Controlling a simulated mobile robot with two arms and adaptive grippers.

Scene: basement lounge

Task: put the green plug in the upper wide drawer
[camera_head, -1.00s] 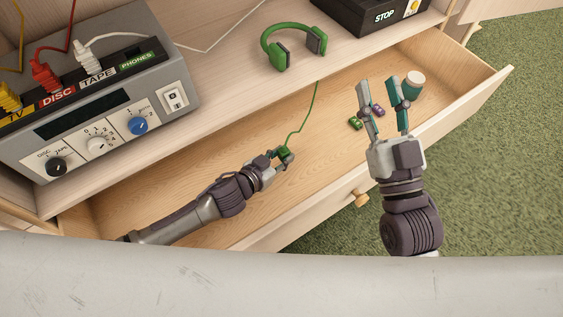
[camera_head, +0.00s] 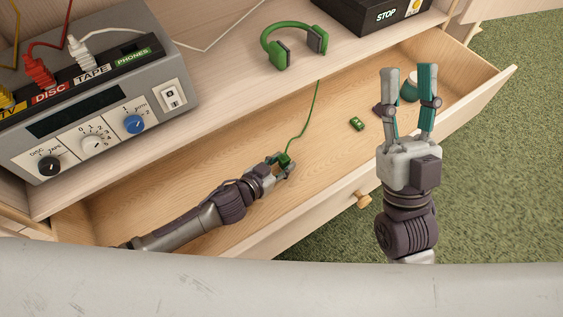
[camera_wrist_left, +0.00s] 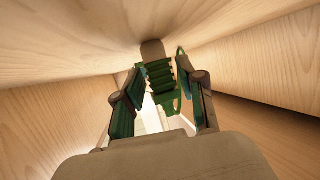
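The green plug (camera_head: 284,160) is at the tips of my left gripper (camera_head: 282,164), low inside the open wide drawer (camera_head: 235,238). In the left wrist view the ribbed green plug (camera_wrist_left: 161,80) sits between the two fingers of the left gripper (camera_wrist_left: 162,84), which close around it. A green cord (camera_head: 312,115) runs from the plug up toward the shelf edge below the green headphones (camera_head: 293,45). My right gripper (camera_head: 409,85) is open and empty, fingers pointing up the picture, over the drawer's right part.
A small green item (camera_head: 356,124) and a white-topped teal pot (camera_head: 410,90), partly hidden by my right gripper, are in the drawer. A grey device (camera_head: 90,120) with coloured plugs and a black STOP box (camera_head: 365,15) stand on the shelf.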

